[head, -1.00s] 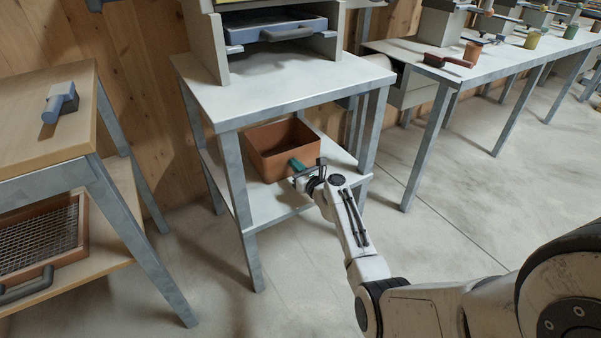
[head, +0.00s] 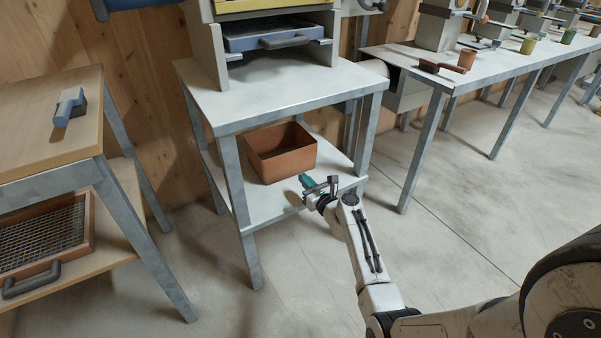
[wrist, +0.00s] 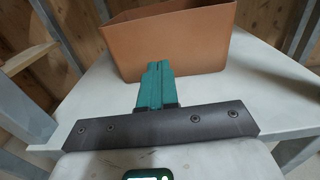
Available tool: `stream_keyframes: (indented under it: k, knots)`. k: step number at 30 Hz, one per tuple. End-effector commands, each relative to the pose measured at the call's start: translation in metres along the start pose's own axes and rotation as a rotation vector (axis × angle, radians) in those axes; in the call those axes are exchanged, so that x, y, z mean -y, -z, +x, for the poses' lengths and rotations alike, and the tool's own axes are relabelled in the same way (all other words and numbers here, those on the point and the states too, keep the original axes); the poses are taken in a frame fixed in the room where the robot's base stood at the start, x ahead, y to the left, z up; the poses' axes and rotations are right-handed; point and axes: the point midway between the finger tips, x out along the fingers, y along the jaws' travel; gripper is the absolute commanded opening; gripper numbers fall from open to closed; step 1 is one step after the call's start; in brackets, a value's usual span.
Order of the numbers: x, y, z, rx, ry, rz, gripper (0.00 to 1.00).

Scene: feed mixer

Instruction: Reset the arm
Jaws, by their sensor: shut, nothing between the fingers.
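My gripper (head: 305,179) has teal fingers and is at the front edge of the lower shelf of the middle table, in front of the orange-brown bin. Its fingers are together and empty. In the wrist view the teal fingers (wrist: 154,86) lie side by side and point toward the bin (wrist: 170,42), apart from it as far as I can tell. In the head view the open-topped bin (head: 283,158) stands on the lower shelf (head: 262,203). The bin's inside is mostly hidden in the wrist view.
The middle table's metal legs (head: 236,180) flank the shelf. A long table (head: 480,72) stands at right. The floor in front is clear.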

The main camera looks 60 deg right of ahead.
Motion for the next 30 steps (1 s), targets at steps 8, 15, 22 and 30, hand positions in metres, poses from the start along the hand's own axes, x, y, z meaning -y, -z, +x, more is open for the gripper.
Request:
stream_keyframes:
  k: [8,15,22,30]
  knots:
    - [0.0,-0.001,-0.046,-0.002,0.0,0.0,0.0]
    - [-0.001,-0.001,-0.06,0.0,-0.002,-0.001,0.0]
    - [0.0,0.0,-0.061,0.0,-0.001,-0.001,0.0]
    - [-0.095,0.008,-0.081,-0.036,-0.314,-0.425,0.0]
